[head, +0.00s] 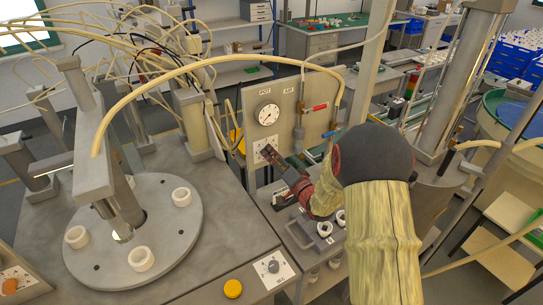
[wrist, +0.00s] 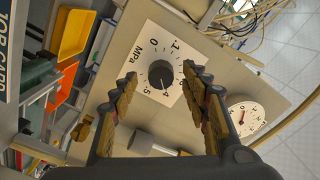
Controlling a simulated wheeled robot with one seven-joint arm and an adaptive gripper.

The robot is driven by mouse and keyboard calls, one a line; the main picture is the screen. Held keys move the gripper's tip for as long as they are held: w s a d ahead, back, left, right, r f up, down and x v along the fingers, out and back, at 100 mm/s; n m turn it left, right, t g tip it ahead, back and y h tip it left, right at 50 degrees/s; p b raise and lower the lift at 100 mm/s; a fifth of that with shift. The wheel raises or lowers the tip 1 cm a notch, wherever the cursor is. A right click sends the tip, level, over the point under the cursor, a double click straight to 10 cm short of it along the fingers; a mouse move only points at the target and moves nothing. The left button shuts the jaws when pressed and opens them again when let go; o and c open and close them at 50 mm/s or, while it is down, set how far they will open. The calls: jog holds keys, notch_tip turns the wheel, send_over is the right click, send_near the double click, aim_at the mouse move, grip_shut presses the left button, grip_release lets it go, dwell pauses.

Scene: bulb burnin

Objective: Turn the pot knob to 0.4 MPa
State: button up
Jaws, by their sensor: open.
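The pot knob (wrist: 160,74) is a dark round knob on a white dial plate (wrist: 182,43) marked MPa, with figures around it. Its exact setting is too small to read. In the head view the plate (head: 260,146) sits on the upright beige panel, below the POT gauge (head: 267,113); my gripper partly covers it. My gripper (wrist: 159,70) is open and empty, facing the plate. In the wrist view its fingertips show on either side of the knob, with gaps; I cannot tell whether they reach its depth. The gauge also shows in the wrist view (wrist: 245,117), with a red needle.
The panel (head: 331,88) also carries an AIR fitting and a red-handled valve (head: 315,107). A pale hose (head: 220,61) arches over to it. A round turntable (head: 175,245) with white rings stands left. A yellow bin (wrist: 76,33) lies beyond the panel's edge.

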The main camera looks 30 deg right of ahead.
jog(key=s, duration=1)
jog(key=shift+s+d, duration=0.15)
jog(key=shift+s, duration=0.15)
jog(key=shift+r, duration=0.1)
jog(key=s+a+r+n+g+h, duration=0.35)
jog(key=a+r+n+g, duration=0.2)
jog(key=r, duration=0.35)
jog(key=s+a+r+n+g+y, duration=0.1)
jog(key=s+a+n+g, duration=0.1)
jog(key=s+a, duration=0.5)
jog(key=s+a+n+g+y, duration=0.2)
jog(key=s+a+g, duration=0.3)
jog(key=s, duration=1)
jog(key=shift+s+a+r+n, duration=0.4)
jog(key=shift+a+n, duration=0.25)
jog(key=shift+a, duration=0.6)
